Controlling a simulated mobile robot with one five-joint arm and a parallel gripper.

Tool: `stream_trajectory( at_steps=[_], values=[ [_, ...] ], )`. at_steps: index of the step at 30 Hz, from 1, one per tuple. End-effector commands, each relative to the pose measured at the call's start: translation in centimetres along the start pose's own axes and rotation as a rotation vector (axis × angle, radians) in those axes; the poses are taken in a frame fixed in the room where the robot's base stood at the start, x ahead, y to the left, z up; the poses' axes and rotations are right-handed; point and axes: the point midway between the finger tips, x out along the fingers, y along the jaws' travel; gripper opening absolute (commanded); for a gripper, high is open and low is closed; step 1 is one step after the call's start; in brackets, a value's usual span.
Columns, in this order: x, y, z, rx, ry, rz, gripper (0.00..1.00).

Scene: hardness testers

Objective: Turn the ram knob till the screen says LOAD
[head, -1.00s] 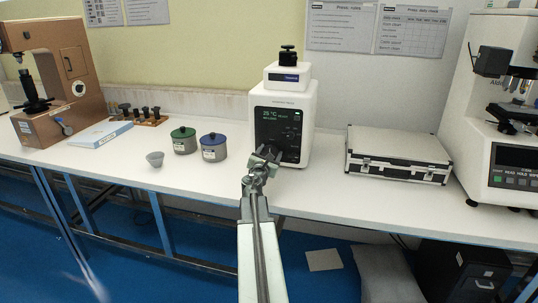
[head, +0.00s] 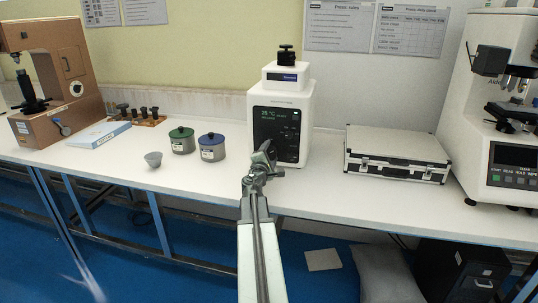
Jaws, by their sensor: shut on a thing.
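The white press (head: 256,96) stands on the bench in the head view, with a dark front panel and a lit screen (head: 275,116). The screen shows green text that looks like "25 °C" above a smaller line I cannot read surely. My gripper (head: 265,158) is at the lower left of the panel, its jaws rolled at a slant. It is shut on what appears to be the ram knob, which the jaws hide.
A silver case (head: 396,148) lies to the right. Testers stand at both bench ends. Clear bench lies between press and case.

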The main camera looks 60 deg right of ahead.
Motion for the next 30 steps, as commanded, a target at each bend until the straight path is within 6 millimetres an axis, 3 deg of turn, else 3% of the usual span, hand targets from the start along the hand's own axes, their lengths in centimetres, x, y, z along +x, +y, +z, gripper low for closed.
stream_trajectory(
  at_steps=[18,30],
  values=[
    [-0.07,-0.44,-0.08,0.584,-0.001,-0.001,0.20],
    [-0.11,-0.52,-0.26,0.881,0.000,-0.001,0.20]
  ],
)
